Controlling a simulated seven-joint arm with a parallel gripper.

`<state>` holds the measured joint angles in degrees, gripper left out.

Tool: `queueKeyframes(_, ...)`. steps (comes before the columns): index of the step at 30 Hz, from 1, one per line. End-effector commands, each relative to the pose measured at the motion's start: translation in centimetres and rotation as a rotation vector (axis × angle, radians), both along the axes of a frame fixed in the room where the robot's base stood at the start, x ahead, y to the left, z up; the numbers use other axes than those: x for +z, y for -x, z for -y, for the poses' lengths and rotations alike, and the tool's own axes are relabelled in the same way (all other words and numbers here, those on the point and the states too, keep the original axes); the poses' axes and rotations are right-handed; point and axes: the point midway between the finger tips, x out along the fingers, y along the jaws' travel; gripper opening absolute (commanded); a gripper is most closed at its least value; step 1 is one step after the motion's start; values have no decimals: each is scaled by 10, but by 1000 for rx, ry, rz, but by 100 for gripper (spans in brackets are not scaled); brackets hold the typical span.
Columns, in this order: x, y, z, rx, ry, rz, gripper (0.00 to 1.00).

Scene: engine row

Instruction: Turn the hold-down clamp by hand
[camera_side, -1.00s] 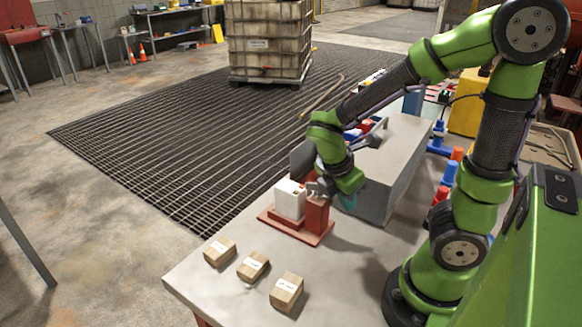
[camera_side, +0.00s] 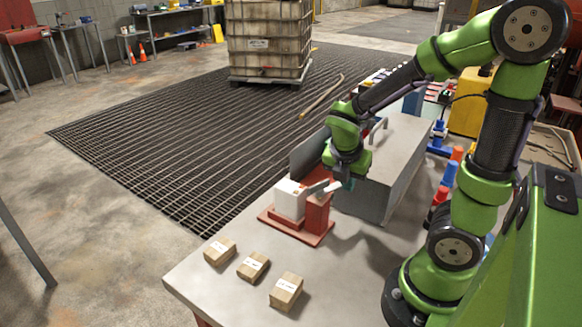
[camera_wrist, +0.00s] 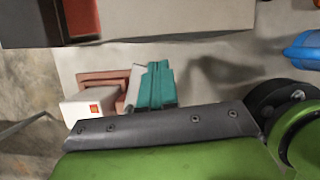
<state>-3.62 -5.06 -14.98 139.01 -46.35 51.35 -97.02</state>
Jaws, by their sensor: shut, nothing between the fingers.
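The hold-down fixture has a red base plate (camera_side: 283,228), a white block (camera_side: 291,200) and a red post (camera_side: 318,212) beside it. The grey clamp arm (camera_side: 322,187) lies on top of the post, reaching from near the white block to the right towards my fingers. My gripper (camera_side: 348,184) is just right of the clamp arm, shut and empty. In the wrist view, my teal fingertips (camera_wrist: 155,84) are together beside the grey clamp arm (camera_wrist: 134,84). I cannot tell whether they touch it. The white block (camera_wrist: 88,108) shows to their left, and my wrist hides part of the fixture.
A large grey metal housing (camera_side: 385,170) stands close behind and right of my gripper. Three small cardboard boxes (camera_side: 253,266) lie at the table's front. Blue and red parts (camera_side: 449,174) line the right side. The table (camera_side: 345,270) is clear right of the boxes.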

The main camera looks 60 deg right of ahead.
Motion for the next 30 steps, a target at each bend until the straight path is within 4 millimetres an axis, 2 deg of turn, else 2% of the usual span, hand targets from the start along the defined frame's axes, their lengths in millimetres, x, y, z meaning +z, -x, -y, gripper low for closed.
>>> queueKeyframes(12,0,-12,9,211,-1,0,0)
queueKeyframes(30,0,-15,10,247,-1,0,0)
